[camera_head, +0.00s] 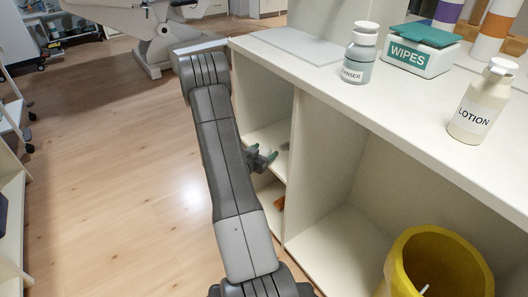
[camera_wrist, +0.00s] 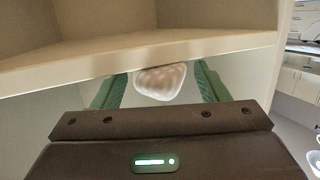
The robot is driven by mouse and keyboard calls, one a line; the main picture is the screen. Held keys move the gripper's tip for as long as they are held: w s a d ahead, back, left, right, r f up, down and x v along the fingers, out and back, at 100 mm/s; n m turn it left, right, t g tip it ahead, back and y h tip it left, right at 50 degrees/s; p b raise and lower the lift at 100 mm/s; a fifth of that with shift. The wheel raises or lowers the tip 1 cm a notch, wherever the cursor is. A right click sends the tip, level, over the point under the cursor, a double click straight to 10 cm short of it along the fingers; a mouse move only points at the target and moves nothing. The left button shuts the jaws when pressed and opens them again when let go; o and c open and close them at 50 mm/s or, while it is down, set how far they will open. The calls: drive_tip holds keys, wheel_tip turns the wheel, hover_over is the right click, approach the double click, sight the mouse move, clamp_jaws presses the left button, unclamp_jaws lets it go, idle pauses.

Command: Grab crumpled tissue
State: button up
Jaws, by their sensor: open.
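A whitish, rounded crumpled tissue (camera_wrist: 160,82) shows in the wrist view, between and a little beyond the two green fingers of my gripper. A gap shows on each side of it. Its upper part meets the edge of a shelf board (camera_wrist: 150,52) in the picture. I cannot tell whether it touches a finger. In the head view my gripper (camera_head: 263,153) is open at the left, narrow compartment of the white cabinet (camera_head: 292,150). I cannot make out the tissue clearly in the head view.
The countertop holds a cleanser bottle (camera_head: 358,56), a wipes box (camera_head: 418,52) and a lotion bottle (camera_head: 482,105). A yellow bin (camera_head: 440,262) stands at the lower right. An orange-brown item (camera_head: 279,202) lies low in the compartment. The wooden floor (camera_head: 110,160) at left is clear.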

drive_tip(key=p+v, duration=0.3)
drive_tip(key=v, duration=1)
drive_tip(key=shift+s, duration=0.25)
drive_tip(key=shift+a, duration=0.1)
